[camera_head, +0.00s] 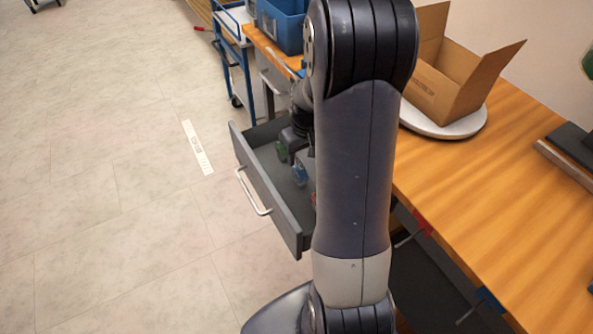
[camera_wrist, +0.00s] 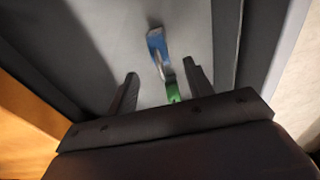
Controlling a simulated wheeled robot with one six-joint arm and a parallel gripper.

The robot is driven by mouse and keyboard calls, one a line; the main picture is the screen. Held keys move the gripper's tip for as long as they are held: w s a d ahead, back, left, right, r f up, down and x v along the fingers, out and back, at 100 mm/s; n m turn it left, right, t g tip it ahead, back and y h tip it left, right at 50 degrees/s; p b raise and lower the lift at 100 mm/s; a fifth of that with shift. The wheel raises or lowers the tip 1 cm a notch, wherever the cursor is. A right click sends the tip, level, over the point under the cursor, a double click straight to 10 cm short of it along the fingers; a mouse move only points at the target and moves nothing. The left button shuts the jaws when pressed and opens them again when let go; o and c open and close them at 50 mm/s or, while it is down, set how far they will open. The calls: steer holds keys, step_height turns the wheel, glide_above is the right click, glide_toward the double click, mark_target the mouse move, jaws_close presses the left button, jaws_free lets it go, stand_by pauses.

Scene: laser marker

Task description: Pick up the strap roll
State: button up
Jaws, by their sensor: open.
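Either could be the strap roll; I cannot tell which. My gripper (camera_head: 292,150) points down into the drawer at the green item, partly hidden behind my arm. In the wrist view my gripper (camera_wrist: 160,72) is open, with nothing held between its fingers. There the green item (camera_wrist: 173,92) shows between the fingers, partly hidden by the gripper body. The blue item (camera_wrist: 157,44) lies just beyond the fingertips on the drawer floor.
The drawer walls (camera_wrist: 228,45) rise close on both sides. A wooden workbench (camera_head: 480,190) carries an open cardboard box (camera_head: 455,80) on a round white base (camera_head: 445,125).

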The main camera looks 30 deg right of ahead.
mark_target(300, 168)
steer(key=shift+w+f, duration=0.2)
steer(key=shift+f, duration=1.1)
steer(key=shift+w+f, duration=0.25)
steer(key=shift+f, duration=1.1)
steer(key=shift+w+f, duration=0.2)
steer(key=shift+f, duration=1.1)
jaws_close()
